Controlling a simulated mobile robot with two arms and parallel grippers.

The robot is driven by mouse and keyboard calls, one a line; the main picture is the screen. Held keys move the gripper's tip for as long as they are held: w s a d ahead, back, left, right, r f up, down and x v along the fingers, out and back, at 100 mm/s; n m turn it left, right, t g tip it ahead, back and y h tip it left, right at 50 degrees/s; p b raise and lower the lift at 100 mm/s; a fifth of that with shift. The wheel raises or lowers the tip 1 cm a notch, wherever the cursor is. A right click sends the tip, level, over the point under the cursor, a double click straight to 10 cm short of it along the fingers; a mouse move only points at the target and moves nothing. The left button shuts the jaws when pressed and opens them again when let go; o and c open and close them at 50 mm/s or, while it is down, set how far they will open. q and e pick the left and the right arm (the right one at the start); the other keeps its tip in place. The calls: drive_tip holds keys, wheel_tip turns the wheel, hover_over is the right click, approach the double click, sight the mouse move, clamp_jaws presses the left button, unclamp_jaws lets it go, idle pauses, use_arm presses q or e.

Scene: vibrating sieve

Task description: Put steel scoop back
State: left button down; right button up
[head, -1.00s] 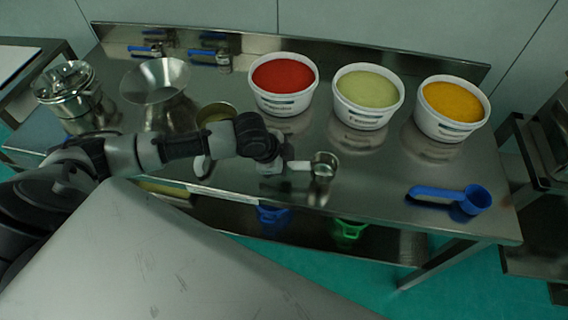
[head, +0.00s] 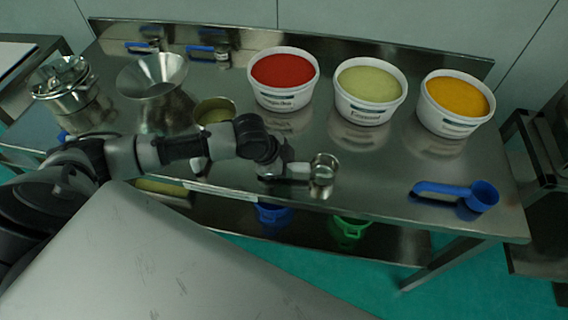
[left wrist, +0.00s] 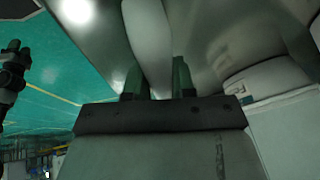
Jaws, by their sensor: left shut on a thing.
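The steel scoop (head: 323,172) has a small shiny metal cup and a pale handle. My left gripper (head: 278,170) is shut on the handle, with the cup pointing right, near the front edge of the steel table (head: 385,190). Whether the scoop touches the table top is hard to tell. In the left wrist view the pale handle (left wrist: 150,40) runs between the two dark fingertips (left wrist: 157,78). My right gripper cannot be made out in either view.
Tubs of red (head: 283,95), pale green (head: 368,112) and yellow (head: 452,122) contents stand behind the scoop. A blue scoop (head: 470,197) lies to the right. A steel funnel (head: 152,85), a steel pot (head: 70,100) and two blue-handled items (head: 205,50) are at left.

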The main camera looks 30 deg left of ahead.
use_arm(q)
drive_tip(key=shift+f, duration=0.1)
drive_tip(key=shift+c, duration=1.9)
unclamp_jaws()
drive_tip(key=shift+r+p, duration=1.45)
drive_tip(key=shift+p, duration=0.25)
drive_tip(key=shift+r+p, duration=2.1)
drive_tip(key=shift+p, duration=0.3)
